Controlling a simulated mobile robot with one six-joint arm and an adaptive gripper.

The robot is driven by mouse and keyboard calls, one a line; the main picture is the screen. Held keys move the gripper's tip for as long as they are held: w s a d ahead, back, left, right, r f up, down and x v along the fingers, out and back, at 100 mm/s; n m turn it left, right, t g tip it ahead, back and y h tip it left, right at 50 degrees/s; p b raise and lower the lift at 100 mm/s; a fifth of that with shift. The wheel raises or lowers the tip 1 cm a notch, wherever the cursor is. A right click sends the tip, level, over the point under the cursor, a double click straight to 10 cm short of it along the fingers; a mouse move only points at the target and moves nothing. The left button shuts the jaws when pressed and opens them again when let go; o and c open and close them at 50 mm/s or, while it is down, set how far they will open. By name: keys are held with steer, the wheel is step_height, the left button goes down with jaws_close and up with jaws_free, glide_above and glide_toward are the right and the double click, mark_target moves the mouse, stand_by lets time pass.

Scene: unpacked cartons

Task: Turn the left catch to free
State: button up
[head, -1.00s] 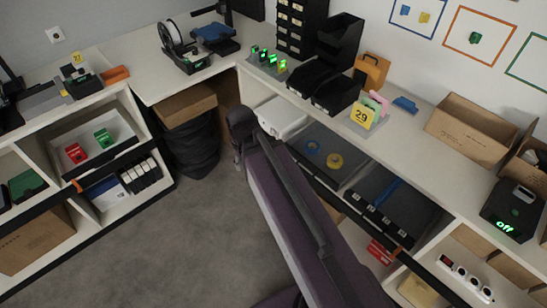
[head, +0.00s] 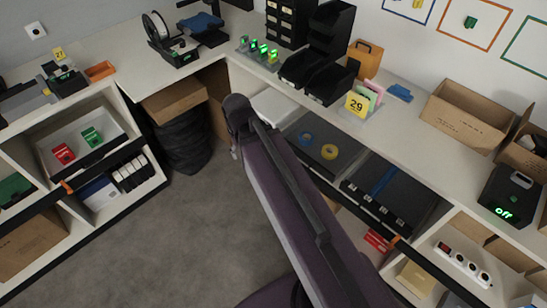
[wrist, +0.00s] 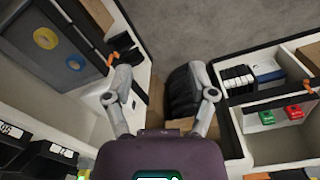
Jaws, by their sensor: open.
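Small orange catches sit on the dark front rails of the shelving. In the head view one is on the left unit (head: 67,186) and one on the right unit (head: 395,240). In the wrist view an orange catch (wrist: 112,57) shows beside my left-hand finger, near the tray with tape rolls, and another (wrist: 308,85) at the far right. I cannot tell which is called the left catch. My gripper (wrist: 160,70) is open and empty, its fingers spread over the gap between units. In the head view my arm hides most of it.
A dark tray (head: 296,128) holds a blue and a yellow tape roll. A black bag-lined bin (head: 183,145) stands in the corner under the worktop. A left shelf tray (head: 113,148) holds red and green items. The grey floor (head: 165,240) between is clear.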

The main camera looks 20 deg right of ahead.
steer(key=w+d+f+m+t+h+b, duration=0.1)
steer(key=w+d+f+m+h+b, duration=0.2)
steer(key=w+f+b, duration=0.4)
steer(key=w+d+f+m+t+h+b, duration=0.2)
steer(key=w+d+f+m+h+b, duration=0.2)
steer(key=f+b, duration=1.4)
steer(key=w+d+f+m+t+h+b, duration=0.1)
steer(key=w+d+f+m+h+b, duration=0.2)
steer(key=w+f+b, duration=0.7)
step_height(320, 180, down, 3)
steer(key=m+h+b, duration=0.2)
steer(key=m+b, duration=0.1)
steer(key=b, duration=1.1)
steer(key=shift+d+f+m+t+h, duration=0.2)
steer(key=shift+d+m+t+h, duration=0.1)
steer(key=b+x, duration=0.5)
steer(key=x, duration=0.8)
steer(key=shift+d+f, duration=0.2)
steer(key=shift+d, duration=0.15)
jaws_close()
